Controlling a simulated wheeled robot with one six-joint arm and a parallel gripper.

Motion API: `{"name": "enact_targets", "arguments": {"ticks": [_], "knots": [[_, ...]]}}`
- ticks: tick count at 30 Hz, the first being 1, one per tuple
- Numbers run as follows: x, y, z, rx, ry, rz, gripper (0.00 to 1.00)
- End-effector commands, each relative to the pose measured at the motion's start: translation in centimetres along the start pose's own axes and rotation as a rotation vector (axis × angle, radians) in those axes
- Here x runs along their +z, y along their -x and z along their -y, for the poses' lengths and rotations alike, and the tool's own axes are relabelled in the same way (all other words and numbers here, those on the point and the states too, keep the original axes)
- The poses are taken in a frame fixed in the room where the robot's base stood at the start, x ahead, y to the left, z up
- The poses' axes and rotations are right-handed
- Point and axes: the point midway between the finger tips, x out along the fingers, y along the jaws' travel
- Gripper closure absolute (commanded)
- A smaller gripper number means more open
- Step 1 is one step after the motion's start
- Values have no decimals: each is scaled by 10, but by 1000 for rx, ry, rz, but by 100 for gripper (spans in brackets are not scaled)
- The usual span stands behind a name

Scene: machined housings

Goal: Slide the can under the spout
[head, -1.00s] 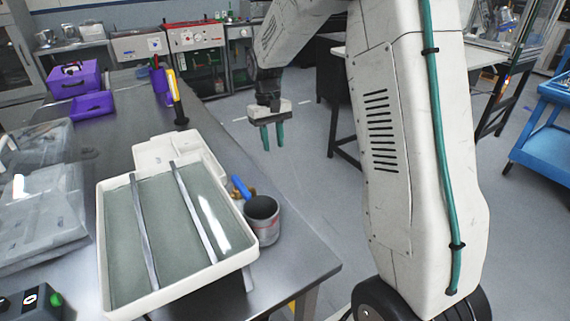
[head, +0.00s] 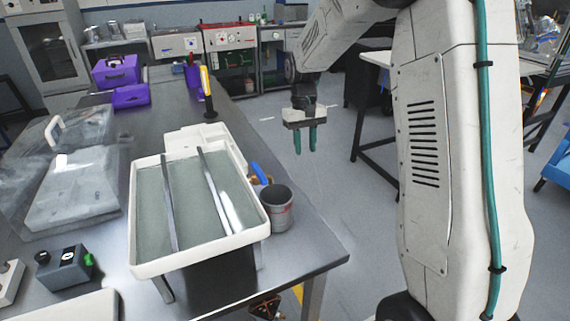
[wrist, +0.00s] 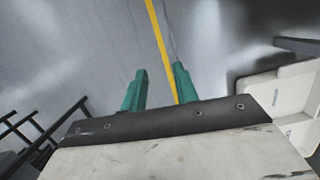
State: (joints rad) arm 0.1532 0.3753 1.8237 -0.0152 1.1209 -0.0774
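A grey metal can (head: 276,212) stands upright on the table, close against the right side of a white-rimmed tank (head: 201,262). A spout with a blue lever (head: 259,173) sits at the tank's right side, just behind the can; whether the can's mouth is below its outlet I cannot tell. My gripper (head: 305,141) hangs over the floor beyond the table's right edge, apart from the can. Its two green fingers are apart and empty; they also show in the wrist view (wrist: 160,82), pointing at the floor. The can is not seen in the wrist view.
A black-and-yellow tool (head: 206,92) stands on the table behind the tank. Purple boxes (head: 118,72) sit farther back. A clear cover (head: 75,170) and a switch box (head: 65,268) are at left. The table's front right corner (head: 325,255) is bare.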

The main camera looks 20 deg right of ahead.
Motion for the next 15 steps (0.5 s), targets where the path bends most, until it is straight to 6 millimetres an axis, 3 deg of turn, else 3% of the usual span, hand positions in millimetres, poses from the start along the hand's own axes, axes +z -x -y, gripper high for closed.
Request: {"name": "enact_targets", "arguments": {"ticks": [5,10,15], "knots": [[13,5,21,7,131,-23,70],[57,14,66,38,558,-93,70],[95,14,96,77,908,-144,70]]}}
